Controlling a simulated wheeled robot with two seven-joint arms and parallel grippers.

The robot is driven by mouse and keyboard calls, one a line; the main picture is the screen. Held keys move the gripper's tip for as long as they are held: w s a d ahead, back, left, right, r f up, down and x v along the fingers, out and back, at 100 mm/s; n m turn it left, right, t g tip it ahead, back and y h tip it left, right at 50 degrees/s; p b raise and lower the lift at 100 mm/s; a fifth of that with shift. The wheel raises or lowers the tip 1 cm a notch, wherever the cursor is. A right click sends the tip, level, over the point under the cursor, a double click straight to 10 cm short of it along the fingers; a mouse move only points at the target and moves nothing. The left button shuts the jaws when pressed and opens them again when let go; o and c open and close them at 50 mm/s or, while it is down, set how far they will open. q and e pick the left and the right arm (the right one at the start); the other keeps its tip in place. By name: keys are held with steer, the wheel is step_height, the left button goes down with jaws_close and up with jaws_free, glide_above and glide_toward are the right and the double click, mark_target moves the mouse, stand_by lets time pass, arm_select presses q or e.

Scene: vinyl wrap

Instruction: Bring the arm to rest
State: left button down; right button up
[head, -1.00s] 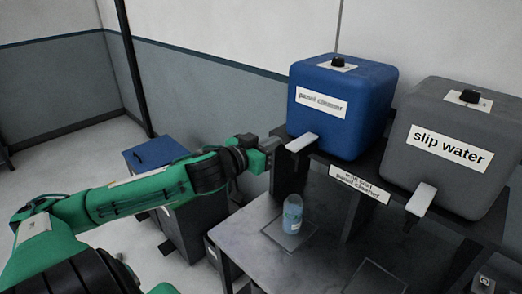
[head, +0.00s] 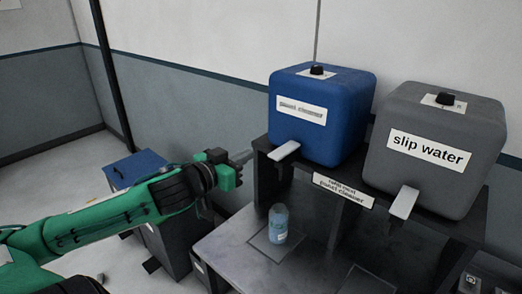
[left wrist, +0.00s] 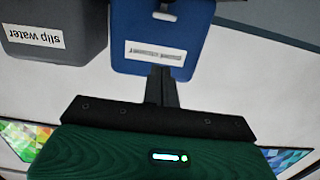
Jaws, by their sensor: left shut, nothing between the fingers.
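My left arm is green and black and comes in from the left in the head view. Its gripper (head: 243,157) is shut and empty, left of the shelf that holds the containers. In the left wrist view the shut fingers (left wrist: 161,86) point toward the blue panel cleaner container (left wrist: 160,30), which appears upside down there. The blue container (head: 320,120) stands on the dark shelf with a white lever at its front. A small clear bottle with bluish contents (head: 278,224) stands upright on the bench below, apart from the gripper. My right gripper is not in view.
A grey slip water container (head: 440,170) stands on the shelf right of the blue one. The grey bench (head: 225,245) has square outlines on its top. A blue-topped dark cabinet (head: 135,165) stands behind my left arm. Open floor lies at the left.

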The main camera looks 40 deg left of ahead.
arm_select(q)
steer(key=s+d+f+n+g+y, duration=0.1)
steer(key=s+f+g+y, duration=0.3)
steer(key=f, duration=0.8)
steer(key=s+f+n+g+h, duration=0.1)
steer(key=s+f+g, duration=0.3)
steer(key=f, duration=0.7)
steer(key=s+d+f+m+g+h, duration=0.25)
steer(key=s+d+f+g, duration=0.35)
steer(key=s+d+f, duration=0.85)
step_height(320, 180, down, 31)
steer(key=s+g, duration=0.1)
steer(key=s, duration=0.2)
steer(key=s+a+f+g, duration=0.1)
steer(key=s+a+f, duration=0.1)
steer(key=s+f, duration=1.5)
steer(key=shift+s+a+f+m+y, duration=0.2)
steer(key=shift+s+a+m+y, duration=0.15)
steer(key=shift+a+m+y, duration=0.1)
